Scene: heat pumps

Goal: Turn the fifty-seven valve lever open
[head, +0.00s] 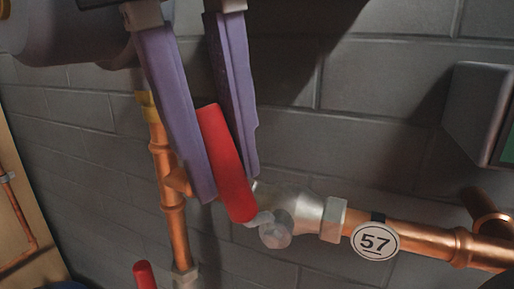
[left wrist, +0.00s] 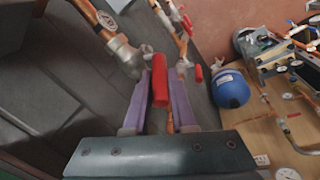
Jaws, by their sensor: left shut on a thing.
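The red valve lever (head: 227,165) sits on a silver valve body (head: 300,210) in a copper pipe. A round white tag reading 57 (head: 375,241) hangs on the pipe just right of the valve. My left gripper (head: 230,185) has its two purple fingers on either side of the red lever and is shut on it. The lever leans up and to the left from the valve. In the left wrist view the lever (left wrist: 160,80) stands between the two fingers, and the valve body (left wrist: 125,57) is beyond it at upper left. My right gripper is not in view.
A grey box (head: 476,110) is on the wall at right. In the left wrist view, a blue tank (left wrist: 230,88) and more pipework on a wooden board stand at right.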

